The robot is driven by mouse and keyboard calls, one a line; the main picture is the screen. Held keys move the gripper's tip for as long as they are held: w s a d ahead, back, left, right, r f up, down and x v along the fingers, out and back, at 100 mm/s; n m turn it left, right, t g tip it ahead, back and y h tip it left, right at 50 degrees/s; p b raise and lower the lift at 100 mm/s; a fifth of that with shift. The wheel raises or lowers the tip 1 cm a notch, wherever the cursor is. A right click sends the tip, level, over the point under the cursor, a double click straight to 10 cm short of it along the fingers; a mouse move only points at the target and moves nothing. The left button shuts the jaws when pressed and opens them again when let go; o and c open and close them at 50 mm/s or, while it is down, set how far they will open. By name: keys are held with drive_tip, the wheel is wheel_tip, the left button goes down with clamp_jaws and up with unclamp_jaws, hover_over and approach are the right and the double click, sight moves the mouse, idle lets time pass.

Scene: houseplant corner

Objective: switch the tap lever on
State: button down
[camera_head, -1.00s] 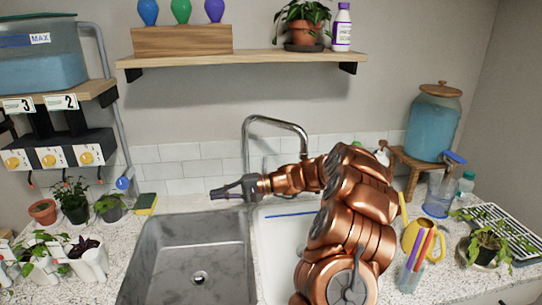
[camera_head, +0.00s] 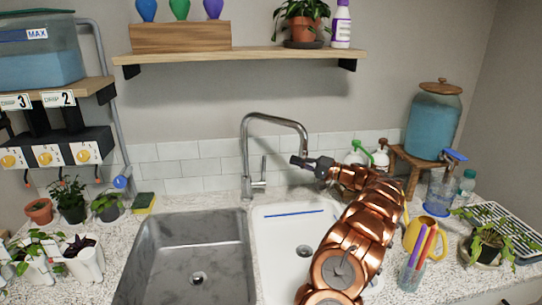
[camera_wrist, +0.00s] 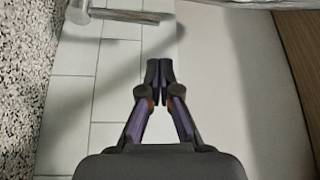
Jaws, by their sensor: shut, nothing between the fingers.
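The tap (camera_head: 246,150) is a brushed metal gooseneck behind the two sink basins. Its lever (camera_head: 263,168) is a thin rod standing upright from a short side valve, right of the tap's body. In the wrist view the lever (camera_wrist: 125,15) and the round valve end (camera_wrist: 79,11) show at the top left. My gripper (camera_head: 294,160) is shut and empty, right of the lever and close to the spout's end, pointing left. In the wrist view its fingertips (camera_wrist: 158,66) meet in front of the tiled wall, apart from the lever.
The grey basin (camera_head: 190,255) is at left and the white basin (camera_head: 280,235) at right, with a blue strip (camera_head: 294,213) at its back. Spray bottles (camera_head: 380,157) stand behind my arm. A yellow watering can (camera_head: 420,238) is at right, a sponge (camera_head: 144,202) at left.

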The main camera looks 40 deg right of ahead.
drive_tip(key=shift+a+r, duration=0.1)
drive_tip(key=f+p+x, duration=0.1)
drive_tip(key=p+x, duration=0.2)
drive_tip(key=x, duration=0.7)
drive_tip(key=shift+r, duration=0.5)
drive_tip(key=shift+s+f+b, duration=0.15)
drive_tip(key=shift+f+b, duration=0.05)
drive_tip(key=shift+b, duration=0.3)
